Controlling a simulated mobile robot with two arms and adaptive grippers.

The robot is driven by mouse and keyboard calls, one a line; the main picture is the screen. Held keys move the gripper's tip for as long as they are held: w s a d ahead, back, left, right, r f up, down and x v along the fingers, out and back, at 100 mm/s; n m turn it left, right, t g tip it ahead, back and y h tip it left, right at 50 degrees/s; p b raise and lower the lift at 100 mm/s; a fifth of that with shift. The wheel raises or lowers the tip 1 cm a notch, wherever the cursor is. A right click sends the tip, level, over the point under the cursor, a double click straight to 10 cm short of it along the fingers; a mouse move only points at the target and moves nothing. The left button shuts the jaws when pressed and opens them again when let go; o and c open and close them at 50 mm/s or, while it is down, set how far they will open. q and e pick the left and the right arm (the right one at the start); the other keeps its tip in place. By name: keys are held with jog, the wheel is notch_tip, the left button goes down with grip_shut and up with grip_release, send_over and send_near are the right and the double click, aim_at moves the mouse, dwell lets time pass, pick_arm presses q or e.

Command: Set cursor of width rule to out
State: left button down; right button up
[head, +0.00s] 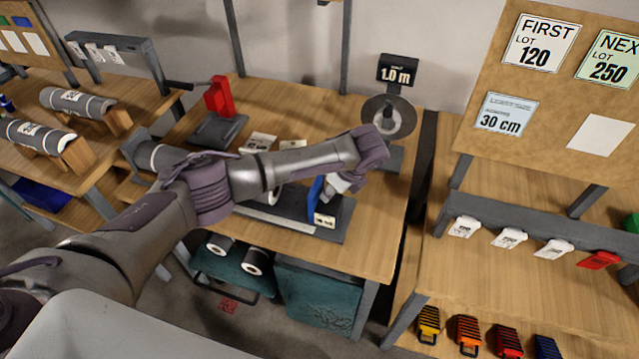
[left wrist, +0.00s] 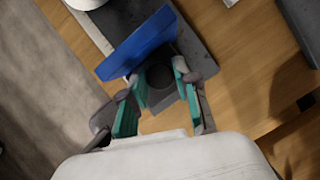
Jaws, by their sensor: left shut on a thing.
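The width rule is a dark bar with a pale strip (head: 275,219) along the front of the middle bench. Its cursor is a blue upright plate (head: 315,196) near the bar's right end, with a small white label (head: 324,220) at its foot; the label is too small to read. My left gripper (head: 333,186) is at the cursor, partly hidden by my wrist. In the left wrist view the blue plate (left wrist: 138,44) stands just beyond the teal fingers (left wrist: 161,77), which are shut on a dark round part of the cursor. My right gripper is not in view.
A red block (head: 219,96) on a dark stand and a reel (head: 389,117) under a "1.0 m" sign stand behind on the bench. Grey rolls (head: 78,103) lie on the left table. A board (head: 560,90) reads FIRST LOT 120, NEXT LOT 250. My left arm crosses the bench.

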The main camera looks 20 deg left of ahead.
pick_arm(q)
jog(key=shift+a, duration=0.45)
jog(key=c, duration=1.2)
grip_release()
jog(key=shift+o, duration=0.2)
jog(key=shift+d+r, duration=0.15)
jog(key=shift+d, duration=0.05)
jog(key=v, duration=1.1)
jog(key=shift+r, duration=0.35)
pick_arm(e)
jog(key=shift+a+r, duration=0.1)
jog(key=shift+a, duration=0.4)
pick_arm(q)
jog(key=shift+s+d, duration=0.1)
